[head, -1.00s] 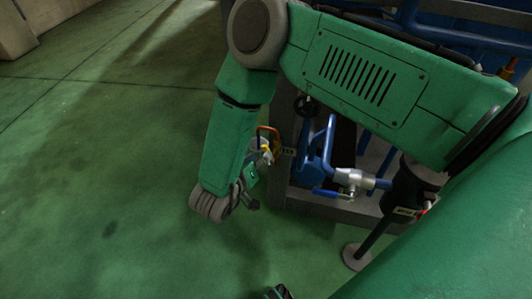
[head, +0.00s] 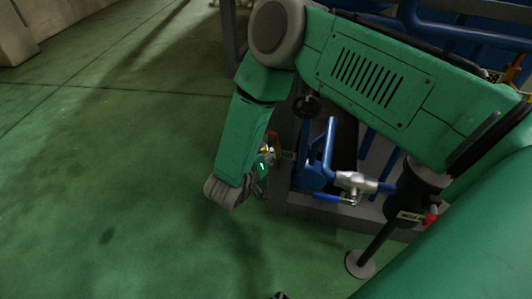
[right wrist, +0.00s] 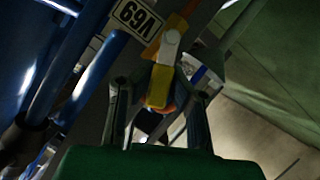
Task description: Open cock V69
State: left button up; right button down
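The tag V69 (right wrist: 136,18) shows upside down in the right wrist view, beside a cock handle (right wrist: 160,85) with yellow, white and orange parts. My right gripper (right wrist: 160,105) has its two fingers spread, one on each side of the handle, with gaps visible between. In the head view my right gripper (head: 260,180) is low beside the blue pipework, near the small tag (head: 287,155); my forearm partly hides the cock. Only a small dark sliver (head: 280,296) shows at the bottom edge, perhaps my left gripper; its state cannot be seen.
A blue pipe with a silver valve (head: 355,182) and blue lever (head: 328,198) stands right of my gripper. A dark handwheel (head: 307,106) is above it. The green floor at left is clear.

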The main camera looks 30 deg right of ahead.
jog(key=shift+a+r, duration=0.1)
jog(key=shift+a, duration=0.15)
jog(key=shift+s+r+p, duration=0.1)
jog(key=shift+p, duration=0.45)
jog(key=m+p, duration=0.1)
jog(key=p, duration=0.1)
jog(key=s+m+t+y+p, duration=0.1)
jog(key=p, duration=0.2)
jog(key=shift+d+r+m+y, duration=0.25)
jog(key=shift+d+m+y, duration=0.05)
jog(key=shift+d, duration=0.1)
jog(key=shift+s+f+m+t+p, duration=0.2)
jog(key=shift+m+t+p, duration=0.2)
jog(key=shift+m+p, duration=0.1)
